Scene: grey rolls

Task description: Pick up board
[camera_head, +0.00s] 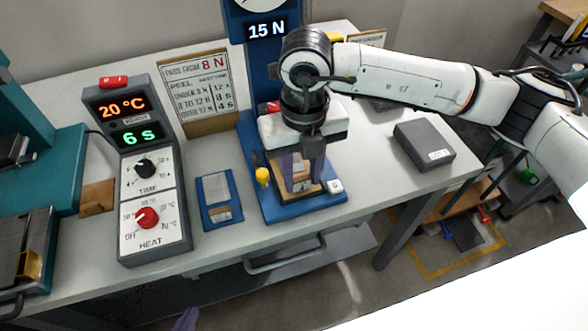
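A tan board (300,190) lies on the blue base (275,213) of the force tester, whose display reads 15 N. My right gripper (303,178) points straight down over it, with its dark purple fingers apart and low at the board. I cannot tell whether the fingers press on it. The gripper hides part of the board and the tester's column. Of my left gripper, only what looks like a purple fingertip (186,319) shows at the bottom edge. Its state cannot be told.
A heat timer box (150,185) showing 20 °C and 6 s stands to the left. A blue tray with a grey pad (217,197) lies beside the tester. A sign (202,95) stands behind. A dark grey box (424,145) sits at the right; the tabletop between is clear.

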